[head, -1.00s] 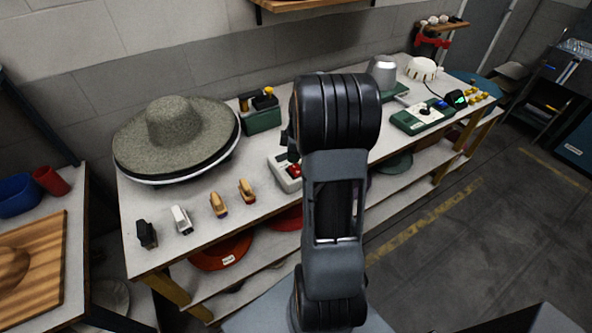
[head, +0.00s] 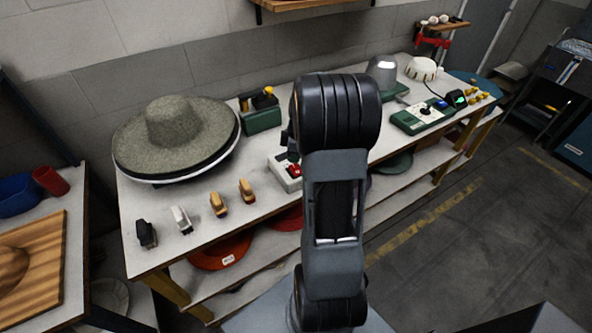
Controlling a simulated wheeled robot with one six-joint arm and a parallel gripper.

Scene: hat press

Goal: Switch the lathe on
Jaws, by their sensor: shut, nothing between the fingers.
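A grey felt hat (head: 172,125) with a wide brim sits on a round white-edged disc at the left of the workbench. A small pale control box (head: 281,172) with a red button (head: 294,171) stands right of the hat, near the bench's front edge. My arm covers the box's right side. A small dark part of my gripper (head: 290,150) shows past the arm's left edge, over the back of the box. It is shut and empty. The rest of it is hidden behind my arm, and I cannot tell whether it touches the box. I cannot clearly make out the lathe.
Several brushes (head: 217,205) stand along the bench front. A green box (head: 262,115) with tools is behind. A green-based panel (head: 422,115), a metal dome (head: 382,68) and a white cap (head: 421,69) are at the right. Floor at the right is clear.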

